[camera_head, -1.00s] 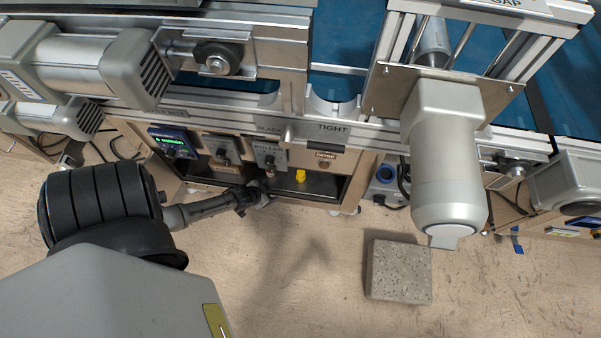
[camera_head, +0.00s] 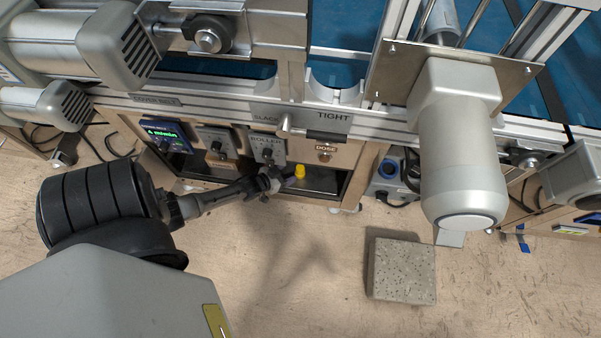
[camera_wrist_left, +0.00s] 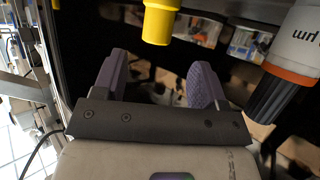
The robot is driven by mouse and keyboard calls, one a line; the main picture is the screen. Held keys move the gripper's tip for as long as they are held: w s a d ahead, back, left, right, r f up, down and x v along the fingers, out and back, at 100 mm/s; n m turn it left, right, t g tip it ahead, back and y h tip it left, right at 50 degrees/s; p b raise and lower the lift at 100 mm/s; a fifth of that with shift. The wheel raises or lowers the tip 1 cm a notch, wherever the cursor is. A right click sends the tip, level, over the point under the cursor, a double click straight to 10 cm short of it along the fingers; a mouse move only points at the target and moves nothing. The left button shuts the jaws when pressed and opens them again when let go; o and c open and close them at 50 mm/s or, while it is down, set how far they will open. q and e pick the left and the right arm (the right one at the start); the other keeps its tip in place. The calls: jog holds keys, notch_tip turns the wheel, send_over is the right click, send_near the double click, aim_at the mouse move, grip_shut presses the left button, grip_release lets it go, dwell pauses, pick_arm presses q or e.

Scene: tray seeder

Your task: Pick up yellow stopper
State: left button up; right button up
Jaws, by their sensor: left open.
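The yellow stopper (camera_head: 300,171) is a small yellow piece at the compartment under the machine's front panel. In the left wrist view the yellow stopper (camera_wrist_left: 159,22) is at the top, beyond the fingertips and roughly in line with the gap between them. My left gripper (camera_head: 278,181) is just left of the stopper in the head view. In the wrist view its purple-padded fingers (camera_wrist_left: 160,76) are open, with nothing held between them. The stopper is apart from both fingers. My right gripper is in neither view.
The control panel with knobs (camera_head: 267,150) and a green-lit display (camera_head: 165,137) overhangs the compartment. A white, orange and black cylindrical part (camera_wrist_left: 290,68) is close on the right in the wrist view. A speckled block (camera_head: 402,271) lies on the open floor.

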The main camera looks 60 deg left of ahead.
aim_at(299, 168)
pick_arm(q)
jog(key=shift+w+a+f, duration=0.1)
jog(key=shift+w+f, duration=0.15)
jog(key=shift+w, duration=0.1)
jog(key=shift+w+f+b, duration=0.25)
jog(key=shift+w+b, duration=0.2)
jog(key=shift+b, duration=0.25)
jog(key=b+x, duration=0.2)
jog(key=x, duration=0.1)
jog(key=shift+w+r, duration=0.1)
jog(key=shift+w+b, duration=0.55)
jog(key=shift+w, duration=0.05)
jog(key=shift+c, duration=0.2)
jog(key=c, duration=1)
